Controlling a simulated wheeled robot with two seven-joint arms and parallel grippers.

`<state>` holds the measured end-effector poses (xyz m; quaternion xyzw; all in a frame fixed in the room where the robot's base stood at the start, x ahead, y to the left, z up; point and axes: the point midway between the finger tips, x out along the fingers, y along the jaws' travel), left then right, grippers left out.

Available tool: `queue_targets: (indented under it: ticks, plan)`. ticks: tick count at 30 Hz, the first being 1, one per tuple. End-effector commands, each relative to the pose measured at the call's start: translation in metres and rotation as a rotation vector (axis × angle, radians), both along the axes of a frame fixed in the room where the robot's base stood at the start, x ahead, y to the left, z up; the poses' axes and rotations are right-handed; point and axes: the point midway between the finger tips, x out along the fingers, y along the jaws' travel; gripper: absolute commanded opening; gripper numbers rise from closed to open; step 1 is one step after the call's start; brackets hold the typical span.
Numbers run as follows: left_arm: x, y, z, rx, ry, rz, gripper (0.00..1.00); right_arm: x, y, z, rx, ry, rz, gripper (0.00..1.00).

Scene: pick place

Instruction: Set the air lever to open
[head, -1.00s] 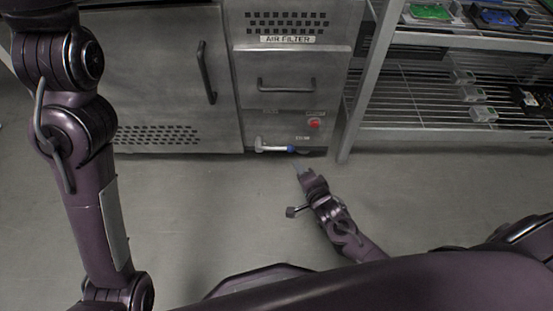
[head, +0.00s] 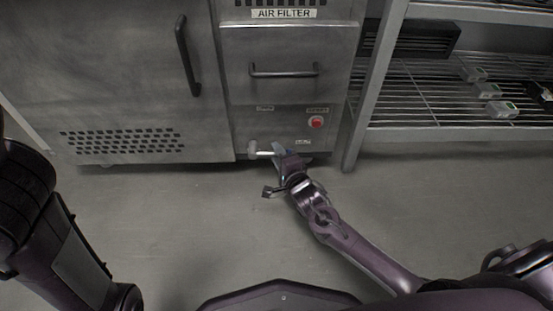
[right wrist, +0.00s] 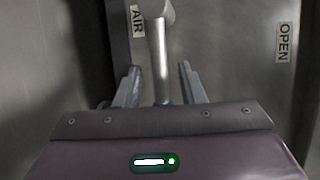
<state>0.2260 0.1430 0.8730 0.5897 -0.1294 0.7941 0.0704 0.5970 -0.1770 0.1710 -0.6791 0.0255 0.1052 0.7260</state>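The air lever (head: 264,153) is a silver handle low on the front of the air filter cabinet, partly hidden by my right gripper in the head view. In the right wrist view the lever (right wrist: 158,62) runs between the two fingers, with its blue tip near the palm. My right gripper (head: 281,151) is at the lever's free end; in the wrist view its fingers (right wrist: 160,88) are open, with a gap on each side of the handle. An OPEN label (right wrist: 284,42) and an AIR label (right wrist: 137,20) show on the panel. My left gripper is out of view.
The cabinet (head: 285,90) has a drawer handle (head: 284,70) and a red button (head: 316,122) above the lever. A wire shelf rack (head: 430,136) with small boxes stands to the right. The floor in front is clear.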

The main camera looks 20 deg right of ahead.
Motion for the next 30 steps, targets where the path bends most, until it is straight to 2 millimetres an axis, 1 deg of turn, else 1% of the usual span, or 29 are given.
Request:
queue_targets:
  ticks: [1,3,11,12,13,20,30]
  plan:
    - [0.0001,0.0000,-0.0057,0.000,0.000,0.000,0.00,0.0046,0.0001,-0.0031,-0.001,-0.001,0.000,0.36]
    - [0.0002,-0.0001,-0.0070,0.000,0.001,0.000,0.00,0.0082,0.0004,-0.0026,-0.001,-0.001,-0.001,0.36]
    - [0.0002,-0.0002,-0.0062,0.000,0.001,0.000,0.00,0.0096,0.0006,-0.0014,-0.001,0.001,-0.001,0.36]
    - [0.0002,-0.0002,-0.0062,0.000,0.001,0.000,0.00,0.0095,0.0006,-0.0014,-0.001,0.001,-0.001,0.35]
    - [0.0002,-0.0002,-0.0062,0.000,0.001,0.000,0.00,0.0095,0.0006,-0.0014,-0.001,0.001,-0.001,0.31]
    - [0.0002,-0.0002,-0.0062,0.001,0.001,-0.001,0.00,0.0094,0.0006,-0.0015,-0.001,0.001,-0.001,0.01]
    - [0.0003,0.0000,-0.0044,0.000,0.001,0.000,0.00,0.0098,0.0008,-0.0004,-0.005,0.002,-0.001,0.00]
